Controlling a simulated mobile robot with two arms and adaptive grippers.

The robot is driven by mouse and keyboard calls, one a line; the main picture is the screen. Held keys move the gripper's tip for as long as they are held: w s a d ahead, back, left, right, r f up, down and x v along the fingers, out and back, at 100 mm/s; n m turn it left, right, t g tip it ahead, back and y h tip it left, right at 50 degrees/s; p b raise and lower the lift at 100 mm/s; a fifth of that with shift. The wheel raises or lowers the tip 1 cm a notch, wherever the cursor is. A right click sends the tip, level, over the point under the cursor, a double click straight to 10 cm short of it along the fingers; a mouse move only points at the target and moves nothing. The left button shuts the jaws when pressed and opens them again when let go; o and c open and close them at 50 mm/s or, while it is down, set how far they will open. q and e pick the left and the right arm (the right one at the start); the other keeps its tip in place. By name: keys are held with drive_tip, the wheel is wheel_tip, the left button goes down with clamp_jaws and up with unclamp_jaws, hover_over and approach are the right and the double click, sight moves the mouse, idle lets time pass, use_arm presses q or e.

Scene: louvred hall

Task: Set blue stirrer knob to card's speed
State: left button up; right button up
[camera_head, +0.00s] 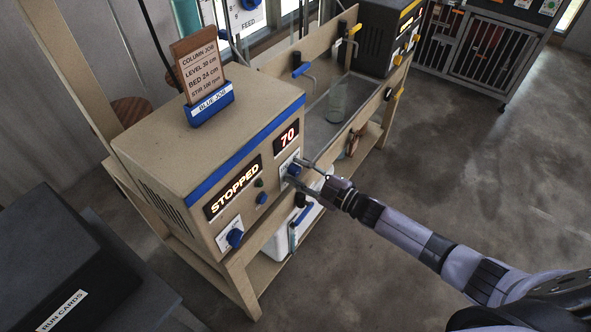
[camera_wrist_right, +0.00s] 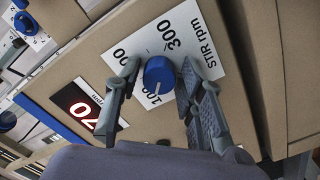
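The blue stirrer knob (camera_wrist_right: 159,76) sits on a white "STIR rpm" dial plate (camera_wrist_right: 205,58) with printed speed numbers. A pale mark on it points toward the lower edge in the right wrist view. My right gripper (camera_wrist_right: 160,70) has one finger on each side of the knob, with a gap visible at the left finger; it looks open. In the head view the right gripper (camera_head: 306,175) reaches the dial at the box front. The red display (camera_head: 287,137) reads 70. The card (camera_head: 199,68) reads "COLUMN JOB"; its small stir line looks like 100 or 180 rpm. My left gripper is out of view.
The beige box also has a "STOPPED" display (camera_head: 234,187), a lower blue knob (camera_head: 235,238) and small buttons. A dark "RUN CARDS" box (camera_head: 62,268) is at lower left. Open floor lies to the right.

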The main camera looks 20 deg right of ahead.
drive_tip(key=shift+o, duration=1.2)
drive_tip(key=p+v, duration=0.2)
drive_tip(key=v, duration=0.5)
